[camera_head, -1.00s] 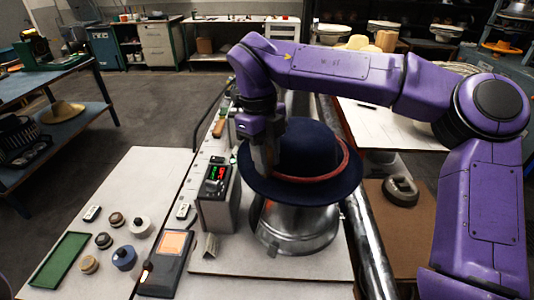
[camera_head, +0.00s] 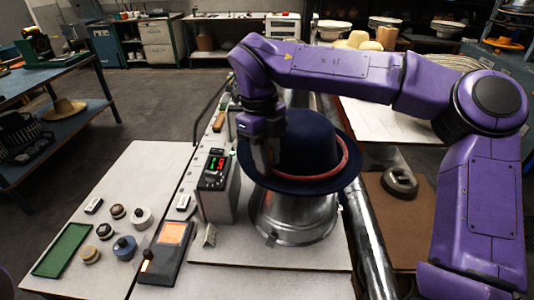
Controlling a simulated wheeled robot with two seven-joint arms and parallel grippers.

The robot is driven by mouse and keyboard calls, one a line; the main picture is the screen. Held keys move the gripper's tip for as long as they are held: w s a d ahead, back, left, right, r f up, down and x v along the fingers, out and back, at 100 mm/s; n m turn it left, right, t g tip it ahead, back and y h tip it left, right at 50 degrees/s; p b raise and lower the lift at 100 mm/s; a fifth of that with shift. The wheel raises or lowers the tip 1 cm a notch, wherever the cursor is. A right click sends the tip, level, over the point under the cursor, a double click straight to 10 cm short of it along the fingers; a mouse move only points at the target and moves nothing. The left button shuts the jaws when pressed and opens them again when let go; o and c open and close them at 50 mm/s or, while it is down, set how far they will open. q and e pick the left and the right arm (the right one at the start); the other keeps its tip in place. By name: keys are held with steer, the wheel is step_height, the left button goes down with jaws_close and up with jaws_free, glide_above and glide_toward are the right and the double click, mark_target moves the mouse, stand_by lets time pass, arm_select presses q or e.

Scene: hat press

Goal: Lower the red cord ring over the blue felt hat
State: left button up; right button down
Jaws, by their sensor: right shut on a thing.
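The blue felt hat (camera_head: 306,140) sits brim-down on a round metal block (camera_head: 290,220) in the middle of the head view. The red cord ring (camera_head: 344,158) is around the hat, low on the crown near the brim; it shows at the right side and along the front. My right gripper (camera_head: 266,168) reaches in over the hat from the right and points down at the left side of the crown, at the ring. It is shut on the ring; its fingertips are partly hard to make out. My left gripper is not in view.
A grey control box (camera_head: 217,180) with a lit display stands just left of the hat. A device with an orange screen (camera_head: 165,245), several small knobs and jars, and a green tray (camera_head: 62,249) lie on the left table. A dark ring-shaped part (camera_head: 399,182) lies at right.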

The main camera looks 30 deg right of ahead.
steer(key=shift+s+r, duration=0.1)
steer(key=shift+s, duration=0.05)
steer(key=shift+w+f, duration=0.35)
steer(key=shift+f, duration=0.25)
stand_by(0.5)
steer(key=c, duration=0.8)
jaws_free()
steer(key=shift+r, duration=0.1)
steer(key=r+p, duration=0.7)
steer(key=shift+w+a+r+p, duration=0.1)
steer(key=shift+w+r+p, duration=0.15)
steer(key=shift+p, duration=0.1)
steer(key=shift+f, duration=0.1)
